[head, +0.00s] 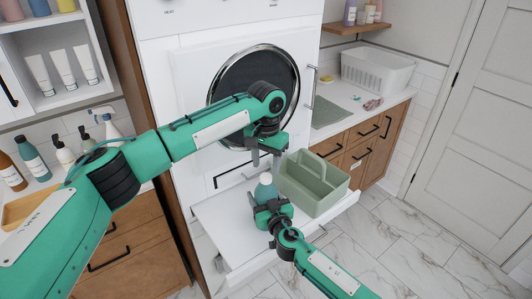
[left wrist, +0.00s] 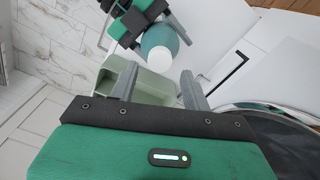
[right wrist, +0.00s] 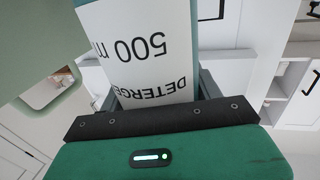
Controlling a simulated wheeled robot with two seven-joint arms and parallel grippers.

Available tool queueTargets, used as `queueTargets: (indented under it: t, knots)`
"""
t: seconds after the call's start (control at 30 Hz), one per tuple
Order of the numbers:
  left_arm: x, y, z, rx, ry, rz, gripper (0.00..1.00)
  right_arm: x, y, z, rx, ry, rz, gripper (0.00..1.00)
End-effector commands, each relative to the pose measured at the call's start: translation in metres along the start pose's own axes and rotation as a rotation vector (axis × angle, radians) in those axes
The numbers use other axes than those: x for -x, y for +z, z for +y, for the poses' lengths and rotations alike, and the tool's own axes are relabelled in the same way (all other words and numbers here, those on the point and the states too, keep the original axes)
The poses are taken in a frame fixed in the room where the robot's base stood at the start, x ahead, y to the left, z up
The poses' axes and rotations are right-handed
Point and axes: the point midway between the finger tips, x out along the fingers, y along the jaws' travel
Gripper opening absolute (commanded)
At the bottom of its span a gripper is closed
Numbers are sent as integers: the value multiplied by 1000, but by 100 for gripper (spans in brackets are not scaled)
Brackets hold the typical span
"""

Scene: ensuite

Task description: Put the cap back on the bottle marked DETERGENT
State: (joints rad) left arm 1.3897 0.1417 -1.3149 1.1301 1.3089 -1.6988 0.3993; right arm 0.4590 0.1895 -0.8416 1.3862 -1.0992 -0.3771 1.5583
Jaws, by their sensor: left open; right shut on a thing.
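The teal bottle (head: 265,188) is upright above the white pull-out shelf, left of the green caddy. In the right wrist view its white label (right wrist: 140,45) reads "500 m" and "DETERGE". My right gripper (head: 268,205) is shut around the bottle's body. My left gripper (head: 265,160) is open and empty, just above the bottle's top. In the left wrist view the bottle (left wrist: 158,42) shows a round white top (left wrist: 159,58) beyond the open fingers. I cannot tell whether this is the cap or the bare neck. No separate loose cap shows.
The green caddy (head: 318,200) stands on the white shelf (head: 225,222) right beside the bottle. The washing machine door (head: 240,85) is behind my left arm. A counter with a white basket (head: 377,72) is at right. Several pump bottles stand at left.

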Motion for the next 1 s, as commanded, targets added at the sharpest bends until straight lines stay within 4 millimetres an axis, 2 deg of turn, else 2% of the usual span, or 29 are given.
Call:
queueTargets:
  t: [0.1, 0.3, 0.63, 0.67, 0.87, 0.9, 1.0]
  knots:
    - [-19, 1, 0, 0, 0, -2, 48, 0, 0, 0, 0, 0, 0, 1]
    - [-37, 0, 0, 1, 0, -1, 48, 0, 0, 0, -1, 0, 0, 1]
    - [-40, 0, 0, 1, 0, 1, 48, 0, 0, 0, -1, 0, 0, 1]
    - [-40, 0, 0, 1, 0, 1, 46, 0, 0, 0, -1, 0, 0, 1]
    - [-40, 0, -1, 1, 0, 0, 7, 0, 0, 0, -1, 0, 0, 1]
    - [-40, 0, -1, 1, 0, 0, 3, 0, 0, 0, -1, 0, 0, 1]
    - [-40, 0, -1, 0, 0, 0, 3, 0, 0, 0, -1, 0, 0, 1]
